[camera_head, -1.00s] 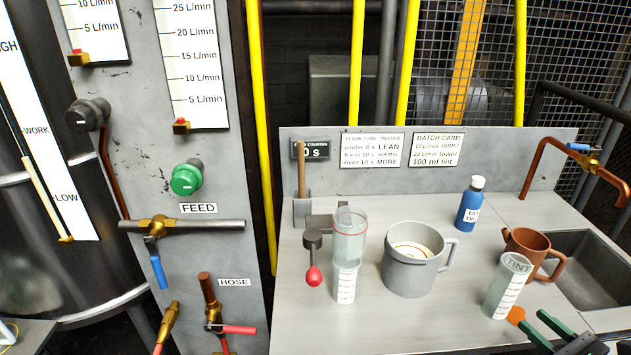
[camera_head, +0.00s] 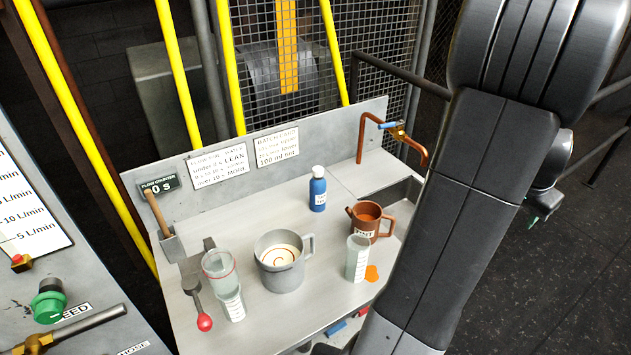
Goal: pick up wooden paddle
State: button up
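The wooden paddle (camera_head: 157,212) shows as a brown handle standing tilted in a grey holder (camera_head: 172,246) at the left back of the bench. Its lower end is hidden inside the holder. My arm crosses the right side of the picture. My gripper (camera_head: 540,212) seems to be behind the arm at the right, where a small dark part with a green tip shows, over the dark floor. Most of it is hidden, so its opening cannot be seen. It is far to the right of the paddle and apart from it.
On the bench (camera_head: 335,285) stand a clear cup (camera_head: 220,268) beside a red-knobbed lever (camera_head: 203,320), a grey mug (camera_head: 282,270), a blue bottle (camera_head: 318,190), a brown pot (camera_head: 368,222) and a clear measuring cup (camera_head: 357,260). A copper tap (camera_head: 365,140) rises at the right back.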

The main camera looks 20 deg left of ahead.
aim_at(148, 192)
jog(key=i+j+u, duration=0.15)
jog(key=u, duration=0.15)
jog(key=i+j+u, duration=0.1)
jog(key=i+u, duration=0.2)
jog(key=u, duration=2.75)
jog(key=l, duration=0.1)
